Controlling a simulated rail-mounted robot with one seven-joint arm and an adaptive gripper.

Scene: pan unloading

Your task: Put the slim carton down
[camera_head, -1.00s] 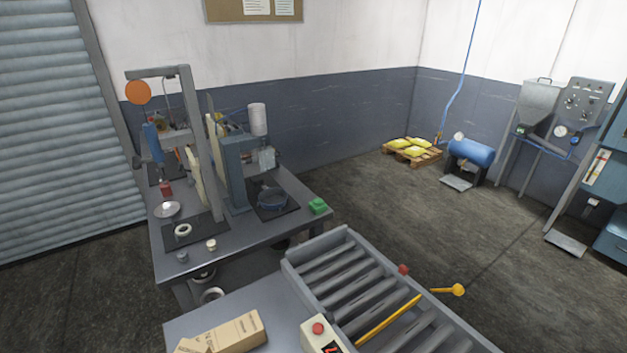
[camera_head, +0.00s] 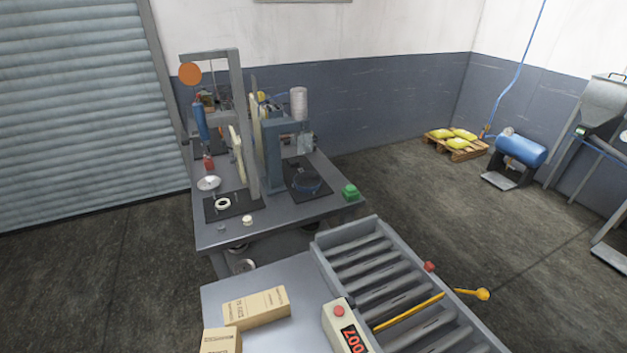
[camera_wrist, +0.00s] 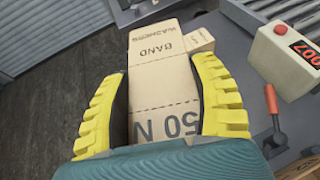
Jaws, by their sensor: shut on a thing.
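The slim carton (camera_wrist: 160,80) is a tan box printed "BAND WASHERS" and "50 N". In the wrist view it stands between the yellow fingers of my gripper (camera_wrist: 165,105), which is shut on it. A tan carton at the bottom edge of the head view (camera_head: 220,341) appears to be the same one, cut off by the frame. Its underside is hidden, so I cannot tell whether it touches the grey table (camera_head: 225,294). My gripper is not visible in the head view.
Another tan carton (camera_head: 256,307) lies on the table just beyond; it also shows in the wrist view (camera_wrist: 199,41). A counter box (camera_head: 345,328) with a red button and the roller conveyor (camera_head: 375,270) are to the right. Bare tabletop lies between the cartons and the counter box.

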